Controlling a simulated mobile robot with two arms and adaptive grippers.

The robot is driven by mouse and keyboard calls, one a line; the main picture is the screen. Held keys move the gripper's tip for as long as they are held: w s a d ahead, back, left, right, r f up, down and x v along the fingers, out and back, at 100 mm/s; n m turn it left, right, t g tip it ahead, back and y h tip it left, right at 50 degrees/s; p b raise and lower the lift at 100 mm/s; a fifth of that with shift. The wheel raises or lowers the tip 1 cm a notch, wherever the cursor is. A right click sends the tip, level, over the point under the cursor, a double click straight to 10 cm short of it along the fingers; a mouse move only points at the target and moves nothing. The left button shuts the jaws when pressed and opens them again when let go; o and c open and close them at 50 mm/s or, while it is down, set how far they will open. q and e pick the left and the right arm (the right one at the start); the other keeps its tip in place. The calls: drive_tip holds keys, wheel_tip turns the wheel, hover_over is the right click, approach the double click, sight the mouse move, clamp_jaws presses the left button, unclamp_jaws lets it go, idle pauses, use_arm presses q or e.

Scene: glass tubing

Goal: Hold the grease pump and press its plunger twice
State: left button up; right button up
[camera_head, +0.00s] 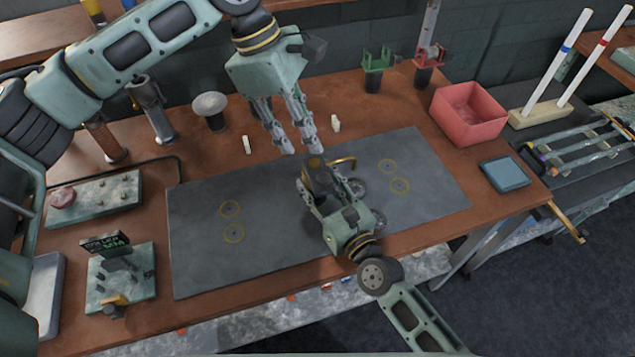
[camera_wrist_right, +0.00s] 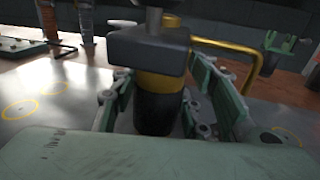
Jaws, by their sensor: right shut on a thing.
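The grease pump (camera_wrist_right: 158,98) has a dark cylindrical body, a yellow band, a dark block head and a bent brass spout (camera_wrist_right: 228,45). In the head view the pump (camera_head: 318,178) is upright at the middle of the grey mat. My right gripper (camera_head: 325,192) is shut around its body, one finger on each side, as the right wrist view shows. My left gripper (camera_head: 301,150) points down just above and behind the pump's top, its fingertips apart. A dark vertical stem (camera_wrist_right: 154,18) rises from the head; its top is out of the wrist view. Contact between the left fingertips and the plunger cannot be made out.
The grey mat (camera_head: 200,265) has yellow rings and free room on both sides. A red bin (camera_head: 470,135) and a blue pad (camera_head: 505,174) are at the right. A green fixture (camera_head: 125,285) and a control panel (camera_head: 95,203) are at the left. Burners and small white pieces line the back.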

sight(323, 177)
use_arm(q)
drive_tip(key=d+m+y, duration=0.1)
drive_tip(key=s+d+m+y, duration=0.1)
drive_tip(key=d+m, duration=0.1)
drive_tip(key=shift+t, duration=0.4)
drive_tip(key=c, duration=0.6)
drive_tip(key=shift+s+d+m+t+y, duration=0.15)
drive_tip(key=shift+d+m+t+y, duration=0.25)
drive_tip(key=shift+m+y, duration=0.45)
clamp_jaws()
drive_tip(key=shift+f, duration=3.3)
